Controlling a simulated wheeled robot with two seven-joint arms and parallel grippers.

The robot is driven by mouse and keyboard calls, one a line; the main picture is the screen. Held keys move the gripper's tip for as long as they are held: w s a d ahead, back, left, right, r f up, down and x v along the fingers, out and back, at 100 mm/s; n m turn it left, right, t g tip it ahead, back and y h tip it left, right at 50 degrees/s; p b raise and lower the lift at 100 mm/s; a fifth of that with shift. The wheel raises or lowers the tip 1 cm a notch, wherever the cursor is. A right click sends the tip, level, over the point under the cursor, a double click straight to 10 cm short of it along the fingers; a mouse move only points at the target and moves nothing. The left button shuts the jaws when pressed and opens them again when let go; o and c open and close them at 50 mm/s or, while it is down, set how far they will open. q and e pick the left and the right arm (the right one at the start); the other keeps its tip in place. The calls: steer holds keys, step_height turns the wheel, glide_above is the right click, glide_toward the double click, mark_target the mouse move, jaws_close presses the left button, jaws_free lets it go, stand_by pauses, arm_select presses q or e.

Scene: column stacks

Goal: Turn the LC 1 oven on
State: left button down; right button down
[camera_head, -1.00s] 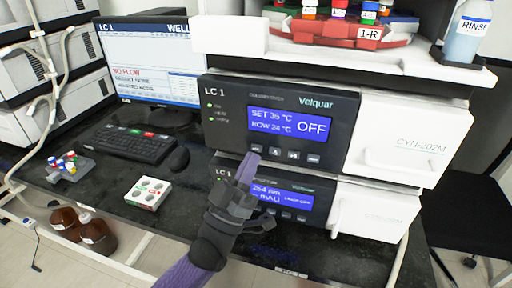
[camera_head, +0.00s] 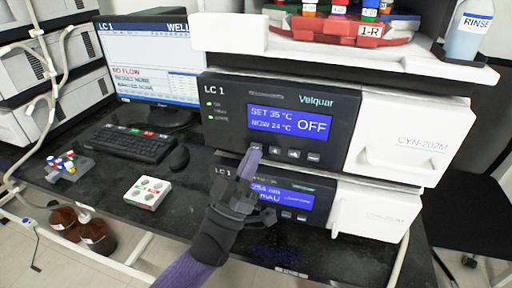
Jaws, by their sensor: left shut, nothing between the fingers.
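The LC 1 oven (camera_head: 226,128) is the upper unit of the stack, with a dark front panel. Its blue display (camera_head: 285,123) reads SET 35 °C, NOW 24 °C and OFF. A row of small buttons (camera_head: 292,155) runs below the display. My left gripper (camera_head: 251,158) is shut and empty. Its purple fingertips are at the leftmost button and partly cover it; I cannot tell whether they touch it. The gripper also hides part of the lower unit (camera_head: 320,184). My right gripper is not in view.
A monitor (camera_head: 150,60), keyboard (camera_head: 128,143) and mouse (camera_head: 179,158) stand to the left. A white box (camera_head: 148,193) and a vial rack (camera_head: 68,168) lie on the dark bench. A red tray (camera_head: 340,27) and a RINSE bottle (camera_head: 468,30) sit above the oven.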

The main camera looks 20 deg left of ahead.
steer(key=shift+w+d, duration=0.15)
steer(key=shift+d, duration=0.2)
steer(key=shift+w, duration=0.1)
